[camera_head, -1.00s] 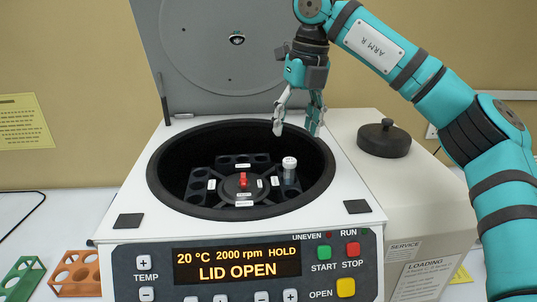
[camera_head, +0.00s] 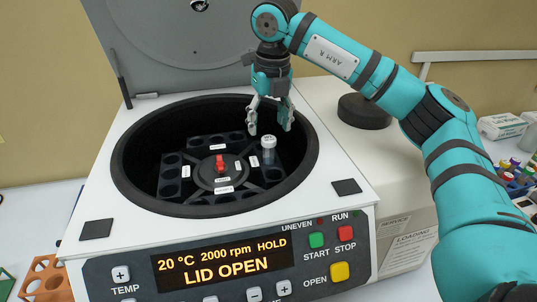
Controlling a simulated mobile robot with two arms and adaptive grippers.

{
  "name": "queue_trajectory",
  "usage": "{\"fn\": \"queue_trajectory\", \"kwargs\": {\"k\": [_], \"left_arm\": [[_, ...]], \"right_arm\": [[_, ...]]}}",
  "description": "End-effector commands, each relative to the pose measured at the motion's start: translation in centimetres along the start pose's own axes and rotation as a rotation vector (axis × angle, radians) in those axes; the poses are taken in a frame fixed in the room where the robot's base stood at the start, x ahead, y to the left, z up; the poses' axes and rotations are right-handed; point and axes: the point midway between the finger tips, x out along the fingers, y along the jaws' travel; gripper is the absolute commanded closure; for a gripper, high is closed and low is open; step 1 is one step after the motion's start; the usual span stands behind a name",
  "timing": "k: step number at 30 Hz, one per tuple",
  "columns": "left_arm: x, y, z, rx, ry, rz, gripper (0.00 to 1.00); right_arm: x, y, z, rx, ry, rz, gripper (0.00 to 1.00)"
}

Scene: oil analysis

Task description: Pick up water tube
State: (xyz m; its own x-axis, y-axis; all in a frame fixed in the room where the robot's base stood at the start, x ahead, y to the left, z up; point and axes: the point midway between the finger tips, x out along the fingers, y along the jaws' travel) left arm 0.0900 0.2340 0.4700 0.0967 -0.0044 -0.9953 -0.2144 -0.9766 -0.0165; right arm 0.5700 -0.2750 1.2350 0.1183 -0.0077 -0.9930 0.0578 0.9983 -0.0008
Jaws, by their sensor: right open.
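A clear tube with a white cap (camera_head: 268,149) stands upright in a holder of the rotor (camera_head: 217,177), inside the open centrifuge (camera_head: 353,208). I take it for the water tube; its label is too small to read. My right gripper (camera_head: 269,131) points down over the right rear of the bowl. Its fingers are open and apart, just above and around the level of the cap. I cannot tell whether they touch it. My left gripper is not in view.
The raised lid (camera_head: 190,45) stands behind the bowl. A black round knob (camera_head: 364,111) sits on the beige unit to the right. An orange rack (camera_head: 46,280) is at the lower left. Colored tubes (camera_head: 515,172) and a white box (camera_head: 502,126) are at the far right.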

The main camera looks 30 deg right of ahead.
Motion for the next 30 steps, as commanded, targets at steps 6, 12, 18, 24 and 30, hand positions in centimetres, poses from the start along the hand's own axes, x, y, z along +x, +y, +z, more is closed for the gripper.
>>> {"fn": "queue_trajectory", "kwargs": {"k": [6, 12, 18, 24, 30], "left_arm": [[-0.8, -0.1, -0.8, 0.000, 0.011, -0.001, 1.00], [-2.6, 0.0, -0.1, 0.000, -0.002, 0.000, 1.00], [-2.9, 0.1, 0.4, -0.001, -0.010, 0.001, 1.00], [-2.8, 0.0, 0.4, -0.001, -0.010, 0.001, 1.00], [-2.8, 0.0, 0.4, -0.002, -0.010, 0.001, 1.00]], "right_arm": [[1.3, 0.0, -0.2, 0.000, 0.001, 0.000, 0.41], [4.2, 0.0, -1.0, 0.000, 0.003, 0.000, 0.41], [5.9, 0.0, -0.9, 0.000, -0.001, 0.000, 0.41], [6.0, 0.1, -0.9, 0.000, -0.001, 0.001, 0.42], [5.9, 0.1, -0.9, 0.000, -0.001, 0.001, 0.68]]}}
